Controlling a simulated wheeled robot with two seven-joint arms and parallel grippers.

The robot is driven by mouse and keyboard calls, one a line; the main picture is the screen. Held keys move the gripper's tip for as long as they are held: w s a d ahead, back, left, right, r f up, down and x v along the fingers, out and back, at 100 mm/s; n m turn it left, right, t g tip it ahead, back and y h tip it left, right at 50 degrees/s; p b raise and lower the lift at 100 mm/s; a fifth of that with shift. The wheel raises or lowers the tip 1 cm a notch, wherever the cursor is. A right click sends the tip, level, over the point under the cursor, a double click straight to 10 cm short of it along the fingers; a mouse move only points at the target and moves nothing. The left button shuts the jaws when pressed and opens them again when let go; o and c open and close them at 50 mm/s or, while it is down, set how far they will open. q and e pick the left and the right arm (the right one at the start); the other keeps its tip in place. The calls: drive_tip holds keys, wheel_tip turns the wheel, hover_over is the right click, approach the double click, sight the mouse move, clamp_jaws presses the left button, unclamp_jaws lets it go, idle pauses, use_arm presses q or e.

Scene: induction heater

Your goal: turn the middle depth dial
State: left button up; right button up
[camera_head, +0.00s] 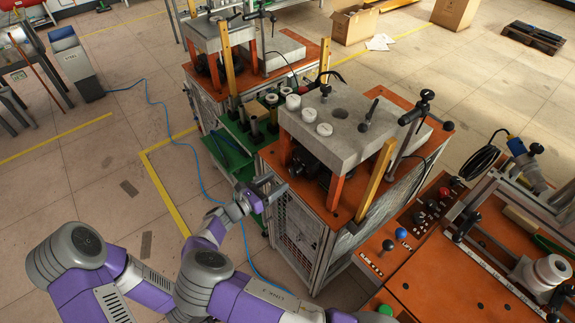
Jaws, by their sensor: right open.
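Three white round dials sit in a row on the front edge of the grey slab on top of the nearer heater (345,150). The middle dial (309,115) lies between the far dial (293,102) and the near dial (324,129). I take these to be the depth dials; their markings are too small to read. My right gripper (275,187) is open beside the heater's front left side, below and left of the dials and apart from them. My left gripper is not in view; only purple and grey arm links show at the lower left.
A green tray (230,155) with upright cylinders stands left of the heater. An orange post (335,192) and a yellow bar (376,180) rise at the heater's near edge. An orange control bench (425,270) fills the lower right. Floor at left is mostly clear, with a blue cable (190,150).

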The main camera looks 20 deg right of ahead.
sight(291, 174)
drive_tip(key=x, duration=0.6)
drive_tip(key=shift+s+d+b, duration=0.15)
drive_tip(key=shift+d+b, duration=0.15)
drive_tip(key=shift+d, duration=0.2)
drive_tip(key=c, duration=1.1)
